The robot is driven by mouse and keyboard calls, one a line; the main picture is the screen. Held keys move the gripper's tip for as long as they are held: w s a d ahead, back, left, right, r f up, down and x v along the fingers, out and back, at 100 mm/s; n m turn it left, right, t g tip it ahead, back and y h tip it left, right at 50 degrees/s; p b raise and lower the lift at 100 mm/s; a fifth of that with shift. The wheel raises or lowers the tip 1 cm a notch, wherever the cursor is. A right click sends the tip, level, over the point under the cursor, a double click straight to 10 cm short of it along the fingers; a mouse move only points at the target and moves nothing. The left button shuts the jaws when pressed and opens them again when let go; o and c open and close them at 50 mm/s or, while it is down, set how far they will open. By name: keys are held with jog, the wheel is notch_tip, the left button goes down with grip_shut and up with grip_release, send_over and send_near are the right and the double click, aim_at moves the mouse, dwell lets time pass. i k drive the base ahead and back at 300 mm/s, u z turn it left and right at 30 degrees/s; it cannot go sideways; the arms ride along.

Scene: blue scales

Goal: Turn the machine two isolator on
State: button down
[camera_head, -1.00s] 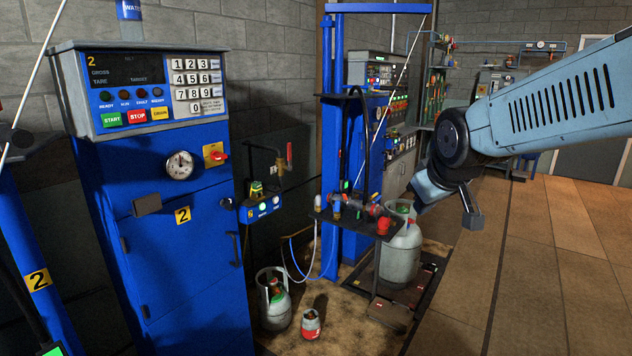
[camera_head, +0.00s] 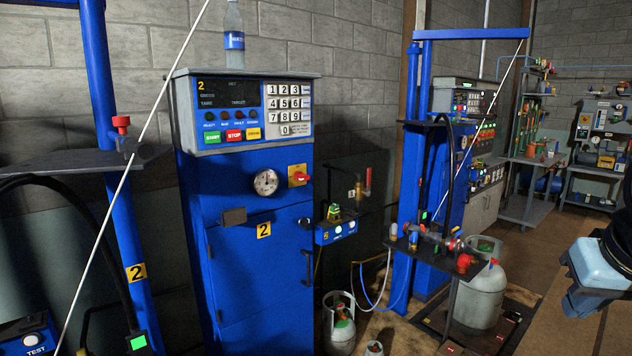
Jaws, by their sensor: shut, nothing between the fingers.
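The machine two cabinet (camera_head: 265,220) is blue, with a yellow "2" label, and stands left of centre. Its isolator (camera_head: 298,177) is a red rotary handle on a yellow plate, at the upper right of the cabinet front, right of a round gauge (camera_head: 265,182). The handle looks roughly horizontal, but it is too small to be sure of its setting. The display above is dark. My gripper (camera_head: 572,300) shows at the right edge, light blue and dark, partly cut off. It is shut and empty, well to the right of the isolator and apart from it.
A blue post with a shelf of valves and a red knob (camera_head: 464,262) stands between my gripper and the cabinet. A grey gas cylinder (camera_head: 478,295) is below it. A thin pale rod (camera_head: 135,165) slants across the left. A bottle (camera_head: 233,25) stands on the cabinet. Brown floor is clear at right.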

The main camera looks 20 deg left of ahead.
aim_at(299, 176)
jog(key=z, duration=0.05)
jog(key=k, duration=1.3)
jog(key=z, duration=0.25)
jog(key=i, duration=1.75)
jog(key=u, duration=0.45)
